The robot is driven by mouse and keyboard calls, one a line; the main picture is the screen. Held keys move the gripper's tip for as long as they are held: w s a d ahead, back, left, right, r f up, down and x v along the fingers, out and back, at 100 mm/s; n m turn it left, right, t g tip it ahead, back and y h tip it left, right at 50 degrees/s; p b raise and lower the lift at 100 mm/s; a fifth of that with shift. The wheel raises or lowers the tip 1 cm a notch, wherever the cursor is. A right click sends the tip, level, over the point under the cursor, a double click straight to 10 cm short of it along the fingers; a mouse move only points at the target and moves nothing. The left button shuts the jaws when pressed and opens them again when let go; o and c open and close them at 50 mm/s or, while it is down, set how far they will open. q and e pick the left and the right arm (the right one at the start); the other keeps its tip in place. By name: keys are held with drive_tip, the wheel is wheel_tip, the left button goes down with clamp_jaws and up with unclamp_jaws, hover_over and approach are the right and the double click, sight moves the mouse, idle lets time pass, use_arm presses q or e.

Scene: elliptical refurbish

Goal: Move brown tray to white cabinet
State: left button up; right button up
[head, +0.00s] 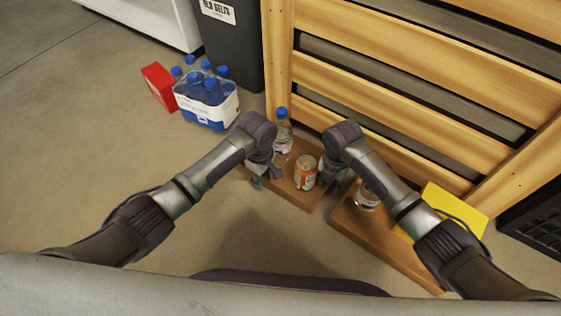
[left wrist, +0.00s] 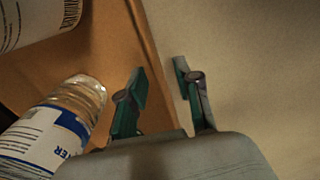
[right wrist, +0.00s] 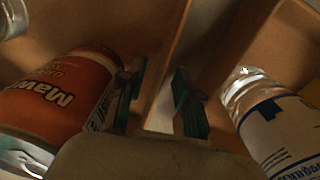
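A brown tray (head: 290,193) lies on the floor in front of a wooden crate. It holds a clear bottle with a blue cap (head: 282,135) and an orange can (head: 305,173). My left gripper (head: 260,178) is at the tray's left edge. In the left wrist view its fingers (left wrist: 160,78) are apart, with the tray's wall (left wrist: 150,40) running between them. My right gripper (head: 328,178) is at the right edge. In the right wrist view its fingers (right wrist: 160,80) are apart on either side of a tray wall (right wrist: 178,35).
A second brown tray (head: 400,256) with a jar (head: 367,196) and a yellow box (head: 448,205) sits close on the right. A pack of blue-capped bottles (head: 207,98) and a red box (head: 158,86) stand at left. The crate (head: 385,85) blocks the back. Floor in front is clear.

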use_arm(q)
drive_tip(key=shift+f, duration=0.15)
use_arm(e)
drive_tip(key=shift+f, duration=0.15)
use_arm(q)
clamp_jaws()
use_arm(e)
clamp_jaws()
